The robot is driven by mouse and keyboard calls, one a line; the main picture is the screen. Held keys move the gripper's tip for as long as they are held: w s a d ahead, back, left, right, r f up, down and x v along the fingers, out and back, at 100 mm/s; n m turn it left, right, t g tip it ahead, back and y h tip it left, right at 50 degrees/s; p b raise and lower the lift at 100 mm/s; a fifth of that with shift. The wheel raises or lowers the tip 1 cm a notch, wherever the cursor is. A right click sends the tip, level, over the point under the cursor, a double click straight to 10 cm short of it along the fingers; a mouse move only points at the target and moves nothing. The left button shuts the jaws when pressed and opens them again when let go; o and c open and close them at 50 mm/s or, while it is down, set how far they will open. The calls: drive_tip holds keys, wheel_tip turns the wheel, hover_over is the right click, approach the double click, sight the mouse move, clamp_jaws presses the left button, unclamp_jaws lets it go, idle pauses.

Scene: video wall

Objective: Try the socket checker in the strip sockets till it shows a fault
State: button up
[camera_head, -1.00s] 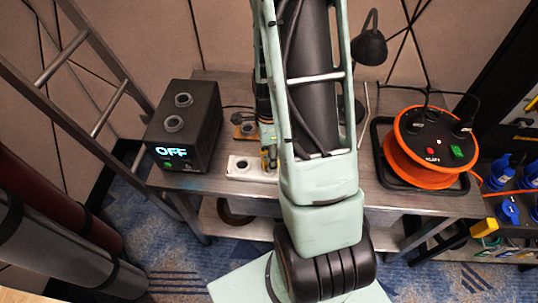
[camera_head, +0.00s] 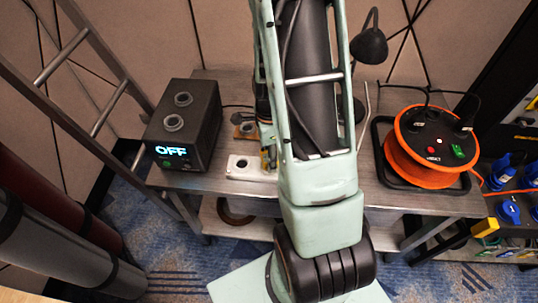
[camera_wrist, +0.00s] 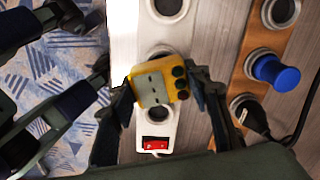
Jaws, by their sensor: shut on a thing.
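My gripper (camera_wrist: 163,92) is shut on the yellow socket checker (camera_wrist: 146,75), one finger on each side. The checker has a pale grey face and small dark round lamps along its right side; none looks clearly lit. It is over the white socket strip (camera_wrist: 126,35), between round sockets above and below it and above the red switch (camera_wrist: 155,143). I cannot tell whether it is plugged in or just above the strip. In the head view the white strip (camera_head: 240,166) lies on the bench, with the checker (camera_head: 266,160) at its right part; my arm hides most of my gripper.
A wooden strip (camera_wrist: 249,55) with a blue plug (camera_wrist: 274,73) and black plug (camera_wrist: 252,117) lies right of the white strip. A black box (camera_head: 190,125) showing OFF stands left on the bench. An orange cable reel (camera_head: 400,160) and black lamp (camera_head: 369,45) are to the right.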

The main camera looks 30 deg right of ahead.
drive_tip(key=shift+f+b, duration=0.75)
drive_tip(key=shift+f, duration=0.15)
drive_tip(key=o, duration=1.9)
drive_tip(key=shift+r, duration=0.1)
drive_tip(key=shift+r+p, duration=2.4)
drive_tip(key=shift+r, duration=0.55)
drive_tip(key=shift+w, duration=0.1)
